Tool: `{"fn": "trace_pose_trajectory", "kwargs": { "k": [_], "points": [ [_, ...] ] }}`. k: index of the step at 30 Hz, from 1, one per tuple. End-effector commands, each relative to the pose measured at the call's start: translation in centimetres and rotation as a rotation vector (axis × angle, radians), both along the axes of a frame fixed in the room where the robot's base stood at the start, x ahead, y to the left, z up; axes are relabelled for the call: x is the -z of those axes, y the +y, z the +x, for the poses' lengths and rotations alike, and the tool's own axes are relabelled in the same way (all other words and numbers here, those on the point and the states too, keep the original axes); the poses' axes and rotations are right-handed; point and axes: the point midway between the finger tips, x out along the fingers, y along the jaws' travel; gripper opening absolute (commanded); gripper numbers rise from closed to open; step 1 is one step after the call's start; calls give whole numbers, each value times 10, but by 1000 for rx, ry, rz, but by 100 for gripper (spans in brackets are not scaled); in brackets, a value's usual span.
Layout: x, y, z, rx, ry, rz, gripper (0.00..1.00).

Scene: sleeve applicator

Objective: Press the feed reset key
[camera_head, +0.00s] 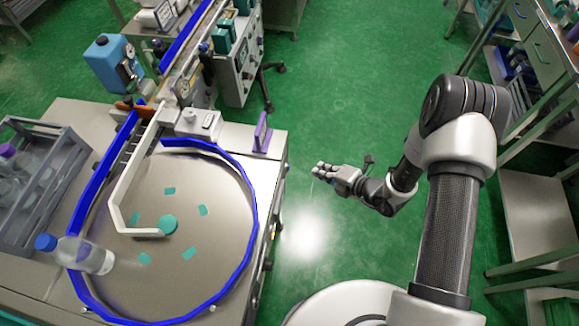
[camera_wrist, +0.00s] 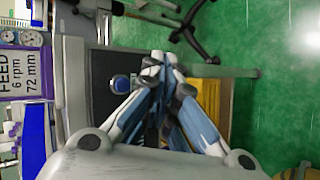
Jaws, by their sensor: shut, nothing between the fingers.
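My gripper (camera_head: 322,170) is shut and empty, held out over the green floor to the right of the steel machine table in the head view. Its closed fingertips (camera_wrist: 160,62) show in the wrist view against a dark grey panel. A blue round button or knob (camera_wrist: 121,84) sits on that panel, just left of the fingers and apart from them in the picture. No label on it is readable, so I cannot tell if it is the feed reset key. A FEED sign (camera_wrist: 20,68) reading 6 rpm and 72 mm stands at the left of the wrist view.
The round turntable (camera_head: 180,245) has a blue guard rail (camera_head: 250,215) and several teal pieces. A purple bracket (camera_head: 262,133) stands at the table's right edge. Open floor (camera_head: 330,110) lies between table and shelves.

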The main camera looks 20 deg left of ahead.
Motion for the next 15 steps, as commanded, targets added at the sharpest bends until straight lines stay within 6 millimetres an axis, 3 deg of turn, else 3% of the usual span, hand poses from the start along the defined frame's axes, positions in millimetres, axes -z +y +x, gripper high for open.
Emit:
{"fn": "trace_pose_trajectory", "kwargs": {
  "k": [6,15],
  "points": [
    [0,31,-8,-4,1,0,0],
    [0,53,-13,-2,-1,-1,0]
  ]
}}
